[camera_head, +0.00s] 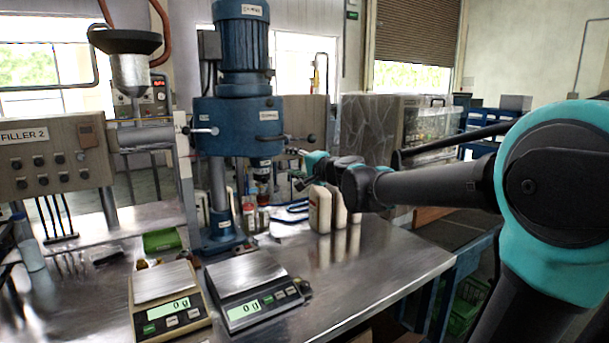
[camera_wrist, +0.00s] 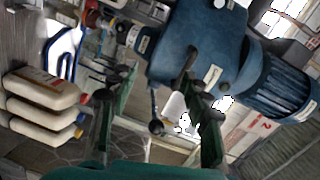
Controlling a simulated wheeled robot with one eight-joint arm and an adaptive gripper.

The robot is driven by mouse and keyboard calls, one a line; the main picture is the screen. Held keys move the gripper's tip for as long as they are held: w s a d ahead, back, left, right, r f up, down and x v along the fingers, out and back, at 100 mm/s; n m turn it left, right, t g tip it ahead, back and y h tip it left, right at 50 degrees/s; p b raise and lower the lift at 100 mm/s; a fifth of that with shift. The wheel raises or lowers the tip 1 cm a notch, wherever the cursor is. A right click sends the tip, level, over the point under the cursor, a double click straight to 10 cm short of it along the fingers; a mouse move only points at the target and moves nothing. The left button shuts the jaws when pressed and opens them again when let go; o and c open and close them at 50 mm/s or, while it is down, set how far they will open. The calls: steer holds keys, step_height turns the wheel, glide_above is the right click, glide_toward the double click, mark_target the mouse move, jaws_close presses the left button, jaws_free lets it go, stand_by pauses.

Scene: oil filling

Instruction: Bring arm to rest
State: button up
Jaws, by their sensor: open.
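My arm (camera_head: 430,188) reaches in from the right over the metal table. My gripper (camera_head: 298,167) is near the blue drill-like machine (camera_head: 240,125) and above the white bottles (camera_head: 320,210). In the wrist view my gripper (camera_wrist: 155,85) has its two green-and-black fingers spread, with nothing held between them. The blue machine (camera_wrist: 200,45) fills the space beyond the fingers. The bottles (camera_wrist: 45,90) appear stacked sideways at the left because the view is tilted. They are apart from the fingers.
Two scales (camera_head: 170,300) (camera_head: 250,288), both showing 0 g, stand at the table's front. The filler panel (camera_head: 55,158) and its funnel (camera_head: 125,42) are at the left. The table (camera_head: 385,255) is clear right of the bottles. A grey patterned cabinet (camera_head: 368,130) stands behind.

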steer(key=s+d+f+n+g+h, duration=0.2)
steer(key=s+d+f, duration=0.6)
steer(key=f, duration=0.5)
steer(key=s+d+f+n+g+h, duration=0.3)
steer(key=s+d+f, duration=0.6)
steer(key=s+f, duration=0.3)
steer(key=s+d+f+n+g+h, duration=0.3)
steer(key=s+d+f, duration=0.5)
steer(key=f, duration=0.5)
steer(key=s+g+h, duration=0.1)
steer(key=s+h, duration=0.1)
steer(key=shift+s+d+f, duration=0.15)
steer(key=shift+s+f, duration=0.15)
steer(key=shift+f, duration=0.05)
